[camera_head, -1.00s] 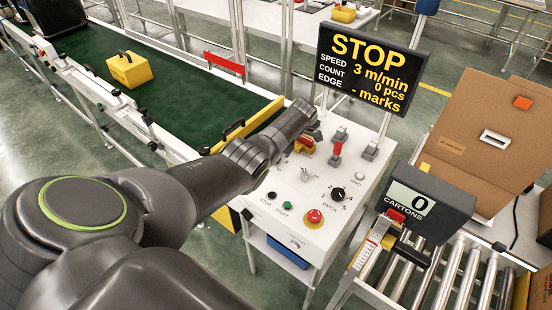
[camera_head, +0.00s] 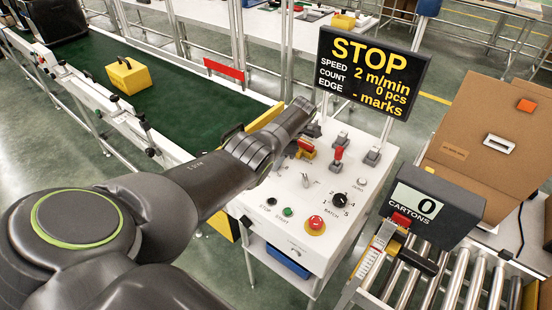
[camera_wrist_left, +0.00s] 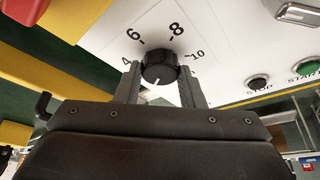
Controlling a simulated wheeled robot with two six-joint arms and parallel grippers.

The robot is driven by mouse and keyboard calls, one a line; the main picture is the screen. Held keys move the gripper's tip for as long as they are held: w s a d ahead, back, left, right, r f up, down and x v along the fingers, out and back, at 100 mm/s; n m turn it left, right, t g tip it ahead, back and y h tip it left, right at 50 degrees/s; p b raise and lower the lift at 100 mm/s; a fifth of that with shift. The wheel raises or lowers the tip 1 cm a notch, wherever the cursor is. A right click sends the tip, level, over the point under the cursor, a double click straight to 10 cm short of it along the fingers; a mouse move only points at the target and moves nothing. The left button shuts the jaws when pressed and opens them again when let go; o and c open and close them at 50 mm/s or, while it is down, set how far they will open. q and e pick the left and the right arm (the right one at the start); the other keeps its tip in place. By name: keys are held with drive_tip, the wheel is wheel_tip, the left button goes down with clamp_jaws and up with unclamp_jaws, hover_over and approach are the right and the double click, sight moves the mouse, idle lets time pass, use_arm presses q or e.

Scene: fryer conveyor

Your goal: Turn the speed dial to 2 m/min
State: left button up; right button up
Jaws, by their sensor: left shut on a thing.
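The black speed dial (camera_wrist_left: 159,66) sits on the white panel in the left wrist view, with 4, 6, 8 and 10 readable around it. Its white mark points down toward my gripper, where the scale is hidden. My left gripper (camera_wrist_left: 160,76) has a finger on each side of the dial and is shut on it. In the head view my left arm reaches over the panel and hides the dial. The display (camera_head: 369,72) reads STOP, speed 2 m/min, count 0 pcs. My right gripper is in neither view.
The panel (camera_head: 268,240) also carries a green start button (camera_head: 287,212), a red stop knob (camera_head: 315,225), a batch dial (camera_head: 339,200) and red-topped levers. A yellow block (camera_head: 128,76) lies on the green belt (camera_head: 185,90). A carton counter (camera_head: 430,203) stands right, above rollers.

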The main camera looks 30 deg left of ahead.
use_arm(q)
drive_tip(key=o, duration=1)
drive_tip(key=b+v, duration=0.1)
drive_tip(key=v, duration=1.6)
drive_tip(key=shift+r+b, duration=0.2)
drive_tip(key=shift+b, duration=0.2)
